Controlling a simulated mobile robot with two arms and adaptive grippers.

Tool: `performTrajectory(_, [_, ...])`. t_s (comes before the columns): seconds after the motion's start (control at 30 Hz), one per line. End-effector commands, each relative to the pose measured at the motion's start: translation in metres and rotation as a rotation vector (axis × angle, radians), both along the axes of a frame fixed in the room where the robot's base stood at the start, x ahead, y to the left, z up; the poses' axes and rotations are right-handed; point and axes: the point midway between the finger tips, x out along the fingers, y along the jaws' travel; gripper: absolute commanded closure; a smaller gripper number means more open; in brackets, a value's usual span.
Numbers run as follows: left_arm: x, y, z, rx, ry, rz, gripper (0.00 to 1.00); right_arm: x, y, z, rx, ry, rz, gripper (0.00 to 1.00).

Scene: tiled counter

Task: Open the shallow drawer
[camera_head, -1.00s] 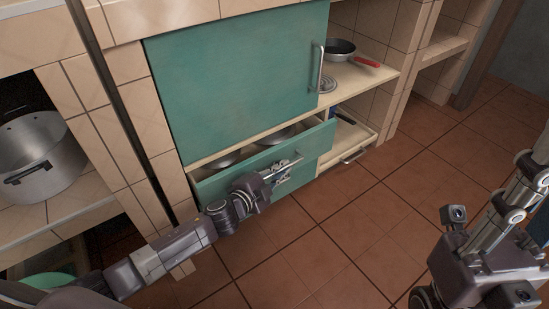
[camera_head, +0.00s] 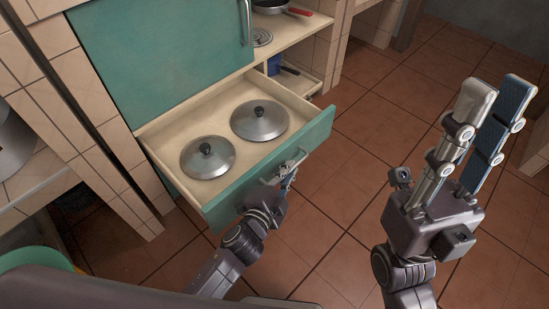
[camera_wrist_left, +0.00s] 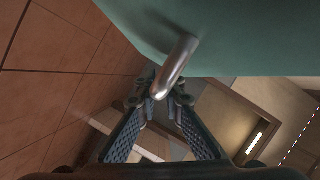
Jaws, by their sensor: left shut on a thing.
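The shallow drawer (camera_head: 262,168) with a green front stands pulled well out of the cabinet in the head view. Two round metal lids with dark knobs, one on the left (camera_head: 207,157) and one on the right (camera_head: 259,120), lie inside it. My left gripper (camera_head: 287,174) is shut on the drawer's metal bar handle (camera_head: 297,160). In the left wrist view the handle (camera_wrist_left: 177,65) runs between the fingers of this gripper (camera_wrist_left: 160,92). My right gripper (camera_head: 497,90) is raised at the right, open and empty, apart from the drawer.
A closed green door (camera_head: 165,50) is above the drawer. A pan with a red handle (camera_head: 280,8) stands on the shelf at the top. Bare tiled floor (camera_head: 365,150) lies to the right.

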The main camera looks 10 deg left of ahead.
Motion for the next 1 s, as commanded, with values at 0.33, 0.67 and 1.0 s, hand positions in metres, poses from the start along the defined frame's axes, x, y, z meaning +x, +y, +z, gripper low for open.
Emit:
performTrajectory(0.33, [-0.028, -0.036, -0.001, -0.002, 0.001, 0.000, 1.00, 0.001, 0.000, -0.005, 0.000, 0.001, 0.000, 0.78])
performTrajectory(0.67, [-0.032, -0.042, 0.000, 0.001, -0.001, -0.001, 1.00, 0.000, 0.000, -0.001, 0.000, -0.015, 0.000, 0.78])
performTrajectory(1.0, [-0.032, -0.042, 0.000, 0.000, 0.000, -0.001, 0.75, 0.000, 0.000, -0.001, 0.000, -0.013, 0.000, 0.78])
